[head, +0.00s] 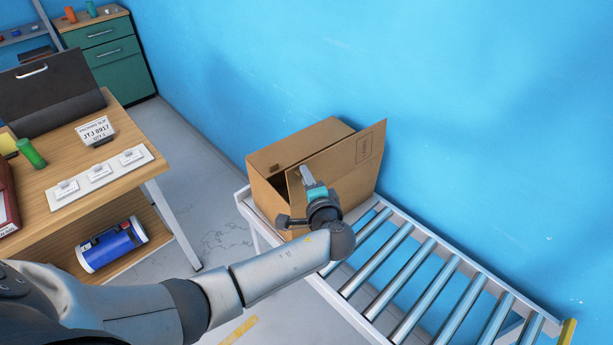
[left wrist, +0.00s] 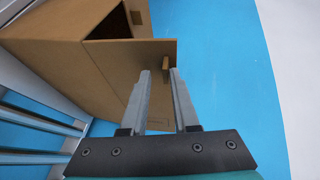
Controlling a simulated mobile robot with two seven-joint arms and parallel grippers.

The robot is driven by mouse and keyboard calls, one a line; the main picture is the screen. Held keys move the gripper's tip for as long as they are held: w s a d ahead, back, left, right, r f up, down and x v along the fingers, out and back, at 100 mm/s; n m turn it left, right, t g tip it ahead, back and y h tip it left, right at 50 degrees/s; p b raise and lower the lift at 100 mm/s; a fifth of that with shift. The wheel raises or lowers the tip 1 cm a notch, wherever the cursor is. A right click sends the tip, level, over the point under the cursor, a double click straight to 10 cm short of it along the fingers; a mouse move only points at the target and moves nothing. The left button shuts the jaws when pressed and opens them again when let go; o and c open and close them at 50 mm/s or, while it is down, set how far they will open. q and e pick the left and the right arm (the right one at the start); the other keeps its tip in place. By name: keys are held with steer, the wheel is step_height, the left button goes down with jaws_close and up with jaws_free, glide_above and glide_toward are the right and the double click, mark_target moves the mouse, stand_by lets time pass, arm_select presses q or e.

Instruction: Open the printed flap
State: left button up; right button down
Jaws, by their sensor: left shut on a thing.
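A brown cardboard box (head: 282,152) stands at the left end of a roller conveyor. Its printed flap (head: 350,153), with a small printed label near the far corner, stands partly swung out, with a dark gap between it and the box. My left gripper (head: 307,176) is at the flap's near side and is shut on the flap. In the left wrist view, the fingers (left wrist: 160,75) lie along either side of the flap's edge (left wrist: 125,62), with the open gap of the box (left wrist: 50,45) beyond. My right gripper is not in view.
The roller conveyor (head: 412,290) runs right from the box, its rollers empty. A blue wall (head: 480,120) stands close behind. A wooden table (head: 128,100) with a label card (head: 96,130), a green cylinder (head: 31,153) and a dark case (head: 50,92) is at left.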

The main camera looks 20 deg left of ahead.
arm_select(q)
steer(key=shift+f, duration=0.1)
steer(key=shift+s+d, duration=0.1)
steer(key=f+p+v, duration=0.2)
steer(key=p+v, duration=0.3)
steer(key=v, duration=1.2)
steer(key=shift+s+d, duration=0.2)
steer(key=shift+d, duration=0.1)
stand_by(0.9)
steer(key=shift+p, duration=0.3)
